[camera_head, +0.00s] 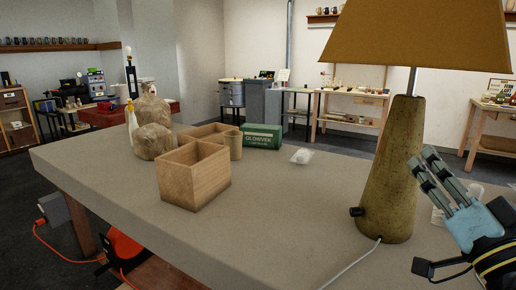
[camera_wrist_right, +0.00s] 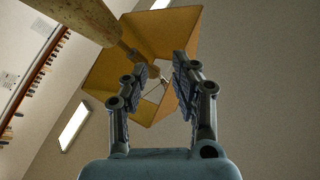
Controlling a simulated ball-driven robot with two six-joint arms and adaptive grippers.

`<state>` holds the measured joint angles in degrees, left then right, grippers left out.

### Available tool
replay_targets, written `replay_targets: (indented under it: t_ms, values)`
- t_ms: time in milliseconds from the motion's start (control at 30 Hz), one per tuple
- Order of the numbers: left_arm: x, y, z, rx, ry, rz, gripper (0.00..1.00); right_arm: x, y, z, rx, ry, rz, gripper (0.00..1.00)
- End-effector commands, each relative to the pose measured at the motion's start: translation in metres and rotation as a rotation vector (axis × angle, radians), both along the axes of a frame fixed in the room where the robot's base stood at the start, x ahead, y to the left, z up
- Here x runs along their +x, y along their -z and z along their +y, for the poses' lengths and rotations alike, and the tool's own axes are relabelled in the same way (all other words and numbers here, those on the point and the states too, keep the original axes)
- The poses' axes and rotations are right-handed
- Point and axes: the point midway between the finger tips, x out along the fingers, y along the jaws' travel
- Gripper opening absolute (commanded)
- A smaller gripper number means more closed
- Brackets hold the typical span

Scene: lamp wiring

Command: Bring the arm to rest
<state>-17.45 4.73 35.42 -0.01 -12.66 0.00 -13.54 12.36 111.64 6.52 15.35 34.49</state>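The lamp stands upright on the table (camera_head: 285,185), with a tapered mottled brown base (camera_head: 393,175) and a tan shade (camera_head: 420,35). A dark knob (camera_head: 356,211) sits low on the base, and a pale cord (camera_head: 352,266) runs from its foot to the table's front edge. My right gripper (camera_head: 422,160) is raised to the right of the lamp base, fingers pointing up. In the right wrist view my right gripper (camera_wrist_right: 157,78) is open and empty, its fingers apart, with the shade (camera_wrist_right: 150,40) beyond them. My left gripper is not in view.
White coiled items lie partly hidden behind my right gripper. The table's middle front is clear.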

Motion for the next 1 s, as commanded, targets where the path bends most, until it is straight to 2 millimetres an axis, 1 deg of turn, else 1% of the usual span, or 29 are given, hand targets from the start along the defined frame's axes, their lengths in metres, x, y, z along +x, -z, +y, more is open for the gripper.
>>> replay_targets:
  t_ms: [67,100,167,200,267,300,367,400,500,567,600,767,900,933,1000]
  values:
    - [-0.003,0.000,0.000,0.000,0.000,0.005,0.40,-0.003,0.026,0.005,-0.066,0.029,0.160,0.27]
    - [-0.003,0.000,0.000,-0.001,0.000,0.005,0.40,-0.007,0.042,0.007,-0.111,0.043,0.256,0.27]
    - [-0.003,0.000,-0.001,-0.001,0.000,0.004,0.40,-0.017,0.068,0.010,-0.183,0.058,0.410,0.27]
    - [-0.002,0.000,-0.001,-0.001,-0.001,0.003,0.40,-0.027,0.085,0.011,-0.232,0.064,0.512,0.27]
    - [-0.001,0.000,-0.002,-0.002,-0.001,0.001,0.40,-0.045,0.109,0.012,-0.308,0.066,0.664,0.27]
    - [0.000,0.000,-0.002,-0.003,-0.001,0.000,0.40,-0.060,0.124,0.012,-0.356,0.063,0.763,0.27]
    - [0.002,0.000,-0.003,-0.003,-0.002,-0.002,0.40,-0.083,0.142,0.011,-0.420,0.053,0.892,0.27]
    - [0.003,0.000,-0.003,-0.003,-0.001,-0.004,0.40,-0.097,0.152,0.011,-0.457,0.043,0.968,0.27]
    - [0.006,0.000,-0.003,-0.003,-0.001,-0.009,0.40,-0.131,0.168,0.009,-0.532,0.017,1.126,0.27]
    - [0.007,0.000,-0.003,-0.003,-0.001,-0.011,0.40,-0.150,0.175,0.008,-0.568,-0.001,1.205,0.27]
    - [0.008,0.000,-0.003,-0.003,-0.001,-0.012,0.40,-0.163,0.179,0.008,-0.590,-0.014,1.256,0.27]
    - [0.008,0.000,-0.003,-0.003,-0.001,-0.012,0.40,-0.209,0.188,0.006,-0.666,-0.069,1.433,0.27]
    - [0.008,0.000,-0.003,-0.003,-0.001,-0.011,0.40,-0.249,0.190,0.005,-0.720,-0.121,1.569,0.27]
    - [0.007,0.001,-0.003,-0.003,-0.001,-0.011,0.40,-0.252,0.196,0.004,-0.726,-0.129,1.589,0.27]
    - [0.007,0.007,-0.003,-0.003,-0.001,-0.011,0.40,-0.245,0.224,0.002,-0.722,-0.128,1.595,0.27]
